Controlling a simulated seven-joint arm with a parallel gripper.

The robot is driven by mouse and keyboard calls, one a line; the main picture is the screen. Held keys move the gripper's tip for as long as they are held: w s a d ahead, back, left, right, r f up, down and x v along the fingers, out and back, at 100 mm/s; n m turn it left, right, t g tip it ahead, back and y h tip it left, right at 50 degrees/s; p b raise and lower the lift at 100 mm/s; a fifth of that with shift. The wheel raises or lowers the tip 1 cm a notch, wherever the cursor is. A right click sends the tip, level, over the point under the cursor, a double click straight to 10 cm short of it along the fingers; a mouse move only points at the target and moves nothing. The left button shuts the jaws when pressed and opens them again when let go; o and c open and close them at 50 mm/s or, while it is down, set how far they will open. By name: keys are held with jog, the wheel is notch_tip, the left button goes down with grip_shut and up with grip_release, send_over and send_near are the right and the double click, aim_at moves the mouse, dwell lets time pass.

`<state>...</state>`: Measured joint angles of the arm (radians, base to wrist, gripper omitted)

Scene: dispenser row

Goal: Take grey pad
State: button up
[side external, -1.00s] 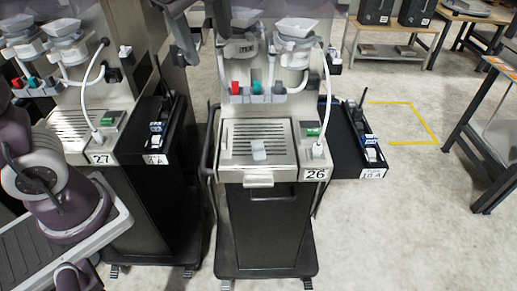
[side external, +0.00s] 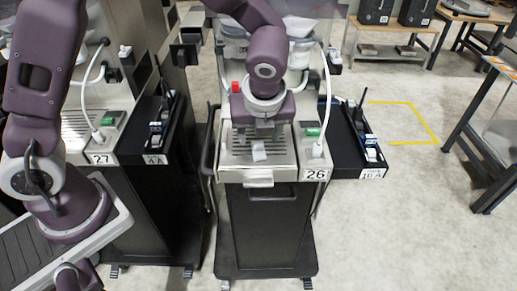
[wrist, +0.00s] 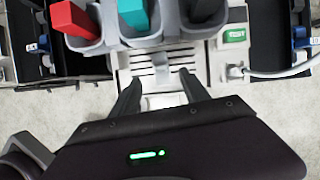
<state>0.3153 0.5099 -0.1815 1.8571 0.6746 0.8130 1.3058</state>
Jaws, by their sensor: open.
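The dark grey pad (wrist: 203,13) stands in the rightmost of three grey holders at the top of the wrist view. A teal pad (wrist: 133,14) stands in the middle holder and a red pad (wrist: 72,20) in the left one. In the side view the red pad (side external: 236,87) shows, while my arm hides the teal and grey pads. My gripper (side external: 259,130) is open and empty, pointing down in front of the holders above the slotted tray of station 26. Its two fingers (wrist: 160,82) are apart in the wrist view, below the holders in the picture.
A small whitish piece (side external: 259,151) lies on the slotted tray (side external: 285,158) below my gripper. A white hose (side external: 327,85) hangs at the right, near a green display (side external: 312,132). A black side shelf (side external: 350,150) stands right. Station 27 (side external: 102,158) is at left.

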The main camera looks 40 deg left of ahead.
aim_at(258, 145)
jog(key=x, duration=0.5)
jog(key=shift+w+f, duration=0.2)
grip_shut()
jog(key=shift+r, duration=0.2)
